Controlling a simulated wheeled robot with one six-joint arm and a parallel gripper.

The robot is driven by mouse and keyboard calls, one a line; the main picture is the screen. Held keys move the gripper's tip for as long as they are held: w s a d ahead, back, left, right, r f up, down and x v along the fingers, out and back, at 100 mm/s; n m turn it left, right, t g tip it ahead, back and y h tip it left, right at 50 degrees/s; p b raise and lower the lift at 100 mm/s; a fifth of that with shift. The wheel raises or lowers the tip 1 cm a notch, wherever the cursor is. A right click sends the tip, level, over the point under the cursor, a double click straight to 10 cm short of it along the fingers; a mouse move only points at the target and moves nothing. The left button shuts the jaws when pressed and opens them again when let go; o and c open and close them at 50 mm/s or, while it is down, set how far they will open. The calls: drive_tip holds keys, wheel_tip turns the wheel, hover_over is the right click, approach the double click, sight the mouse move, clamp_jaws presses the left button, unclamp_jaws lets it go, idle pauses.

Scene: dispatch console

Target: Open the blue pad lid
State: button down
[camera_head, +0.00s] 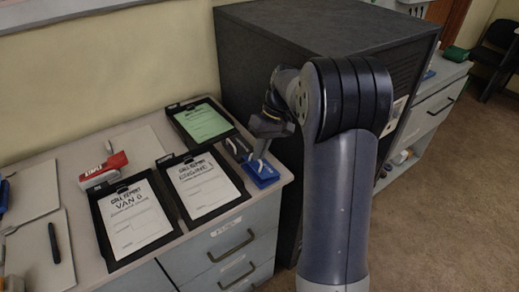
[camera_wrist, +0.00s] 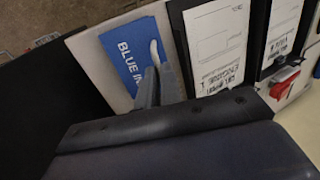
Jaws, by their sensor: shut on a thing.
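The blue pad (camera_head: 264,175) lies near the right front corner of the counter. In the wrist view its blue lid (camera_wrist: 120,48) shows the letters "BLUE IN" and a pale tab (camera_wrist: 154,52); the rest of the lettering is hidden. My gripper (camera_head: 263,150) reaches down at the pad from above. In the wrist view its fingers (camera_wrist: 160,90) are closed at the lid beside the tab, and they hide the exact grip. The lid looks about flat; I cannot tell whether it is raised at all.
A dark pad (camera_head: 236,148) sits just behind the blue one. Clipboards "ENGINE 1" (camera_head: 205,187) and "VAN 6" (camera_head: 133,222) lie to the left, with a green-sheet clipboard (camera_head: 202,123) behind. A red-and-white stapler box (camera_head: 103,170) is farther left. A large dark cabinet (camera_head: 300,40) stands close behind my arm.

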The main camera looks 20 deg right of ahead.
drive_tip(key=c, duration=1.6)
unclamp_jaws()
wheel_tip(320, 180, up, 10)
drive_tip(key=shift+r, duration=0.1)
wheel_tip(320, 180, down, 10)
drive_tip(key=shift+f, duration=0.25)
drive_tip(key=shift+a+f+h+b, duration=0.25)
drive_tip(key=shift+h+b, duration=0.05)
drive_tip(key=shift+b, duration=0.4)
drive_tip(key=shift+s+a+h+b, duration=0.2)
drive_tip(key=shift+a+h+b, duration=0.15)
drive_tip(key=shift+h+b, duration=0.3)
drive_tip(key=shift+t, duration=0.3)
drive_tip(key=shift+d+r, duration=0.1)
drive_tip(key=shift+r, duration=0.05)
